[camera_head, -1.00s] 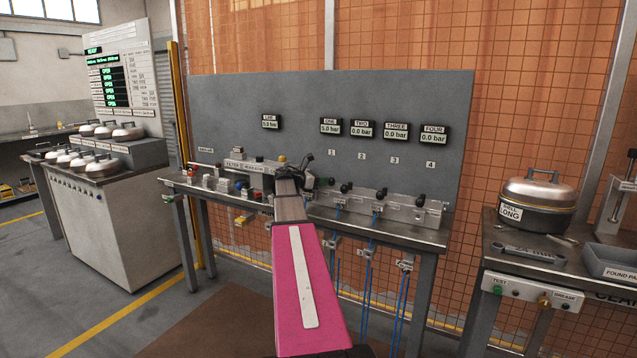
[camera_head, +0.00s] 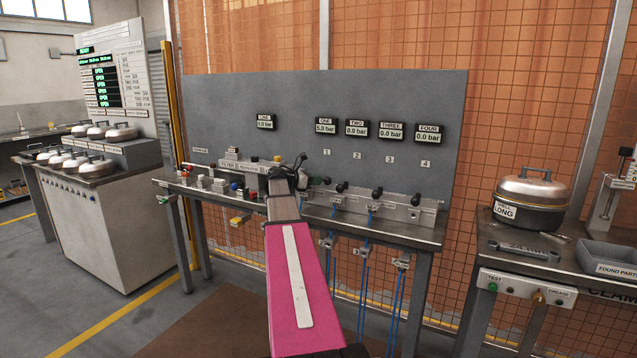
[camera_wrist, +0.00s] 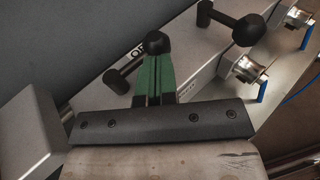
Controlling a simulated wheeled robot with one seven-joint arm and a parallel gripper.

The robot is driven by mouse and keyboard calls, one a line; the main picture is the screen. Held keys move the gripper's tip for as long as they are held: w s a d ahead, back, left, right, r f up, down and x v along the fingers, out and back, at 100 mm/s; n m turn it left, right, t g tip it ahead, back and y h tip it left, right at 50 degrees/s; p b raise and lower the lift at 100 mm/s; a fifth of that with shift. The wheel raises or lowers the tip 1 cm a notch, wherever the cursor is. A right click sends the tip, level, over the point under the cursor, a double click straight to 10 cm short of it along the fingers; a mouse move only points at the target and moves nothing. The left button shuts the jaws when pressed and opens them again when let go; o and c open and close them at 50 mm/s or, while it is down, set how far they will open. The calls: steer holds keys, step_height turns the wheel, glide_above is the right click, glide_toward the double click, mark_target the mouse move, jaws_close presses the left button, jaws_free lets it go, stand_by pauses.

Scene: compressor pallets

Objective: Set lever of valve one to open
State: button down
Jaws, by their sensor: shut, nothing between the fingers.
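Valve one's lever in the wrist view is a dark bar from a round hub at lower left to a black ball knob (camera_wrist: 157,42). A partly covered label beginning "OP" (camera_wrist: 150,46) lies behind it. My gripper (camera_wrist: 155,72) has its green fingers shut and empty, with the tips at the knob; I cannot tell whether they touch. In the head view my pink arm reaches to the valve bench and hides part of this area. The gauge ONE (camera_head: 325,126) reads 5.0 bar.
A neighbouring lever (camera_wrist: 248,30) stands to the upper right in the wrist view, near metal fittings (camera_wrist: 252,70) with blue hoses. Gauges TWO (camera_head: 356,129), THREE (camera_head: 391,131) and FOUR (camera_head: 428,133) read 0.0 bar. A pot (camera_head: 534,200) stands on the right bench.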

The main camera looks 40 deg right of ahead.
steer(key=s+v, duration=0.1)
steer(key=v, duration=1.1)
steer(key=shift+a, duration=0.25)
